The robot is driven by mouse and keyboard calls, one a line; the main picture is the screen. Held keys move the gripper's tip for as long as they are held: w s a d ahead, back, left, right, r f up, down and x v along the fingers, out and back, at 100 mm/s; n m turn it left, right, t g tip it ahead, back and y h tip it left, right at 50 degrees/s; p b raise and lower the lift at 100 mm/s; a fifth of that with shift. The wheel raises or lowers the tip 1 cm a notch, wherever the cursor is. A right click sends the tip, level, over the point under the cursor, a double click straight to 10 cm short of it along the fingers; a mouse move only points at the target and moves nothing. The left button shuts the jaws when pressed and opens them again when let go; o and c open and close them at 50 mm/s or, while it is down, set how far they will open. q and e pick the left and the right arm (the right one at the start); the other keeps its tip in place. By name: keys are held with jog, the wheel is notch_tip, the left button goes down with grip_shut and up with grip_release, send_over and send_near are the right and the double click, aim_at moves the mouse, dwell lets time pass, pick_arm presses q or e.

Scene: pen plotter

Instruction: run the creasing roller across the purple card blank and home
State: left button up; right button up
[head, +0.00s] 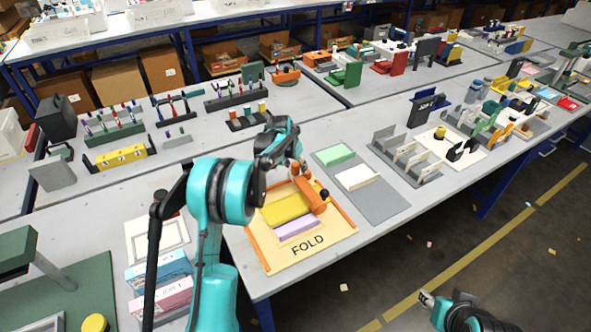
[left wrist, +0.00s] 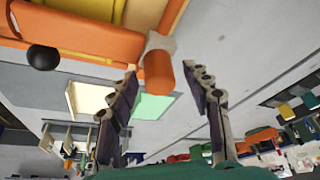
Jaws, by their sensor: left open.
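The purple card blank (head: 296,227) lies on the tan FOLD board (head: 270,258), just in front of a yellow block (head: 284,209). The orange creasing roller (head: 312,197) lies along the right part of the board, with a black ball at its right side. In the left wrist view the roller bar (left wrist: 85,36) ends in an upright-looking orange handle (left wrist: 158,70). My left gripper (left wrist: 168,82) is open, its fingers on either side of the handle's end without visible contact. In the head view it (head: 292,165) is at the board's back edge, partly hidden by its arm. My right gripper (head: 427,299) is off the table; its jaws are unclear.
A grey slotted rack (head: 405,160) stands beyond. The table's front edge is close.

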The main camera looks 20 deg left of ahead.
pick_arm(q)
jog(key=shift+w+f, duration=0.15)
jog(key=shift+f, duration=0.3)
grip_shut()
jog(key=s+a, duration=0.4)
jog(key=s, duration=0.1)
jog(key=s+a, duration=0.5)
jog(key=s, duration=0.1)
jog(key=s+a, duration=0.4)
jog(key=s, duration=0.1)
jog(key=shift+s+a, duration=0.15)
jog(key=shift+a, duration=0.25)
grip_release()
jog(key=shift+s+a, duration=0.1)
